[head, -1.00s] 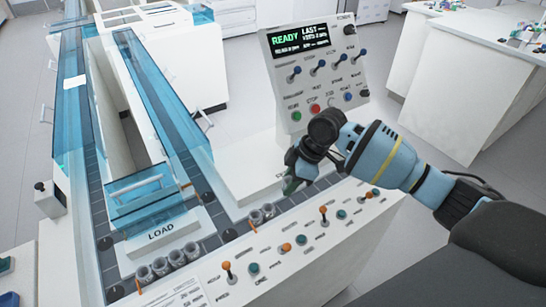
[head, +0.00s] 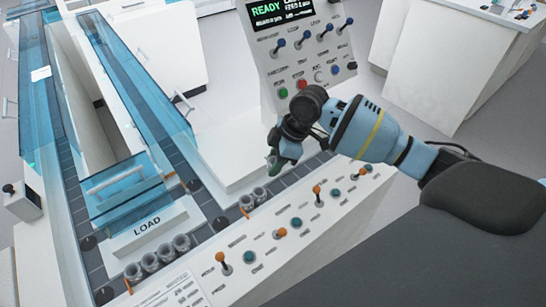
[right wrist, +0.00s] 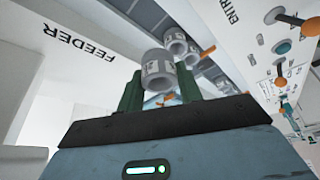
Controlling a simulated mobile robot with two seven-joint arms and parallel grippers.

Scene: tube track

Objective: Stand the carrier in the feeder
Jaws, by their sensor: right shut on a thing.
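My right gripper (head: 274,160) hangs over the lane just past the white front panel. In the right wrist view its green fingers (right wrist: 158,92) are shut on a grey ring-shaped carrier (right wrist: 157,72). The held carrier is hard to make out in the head view. A white surface marked FEEDER (right wrist: 80,45) lies at the left of the right wrist view, apart from the held carrier. Its label does not show in the head view. My left gripper is not in view.
Two more carriers (head: 254,197) stand in the lane near the gripper. Several stand in a row (head: 158,260) by the LOAD block (head: 145,227). Levers line the front panel (head: 285,225). A control console (head: 305,55) rises behind. Blue clear walls (head: 150,85) edge the track.

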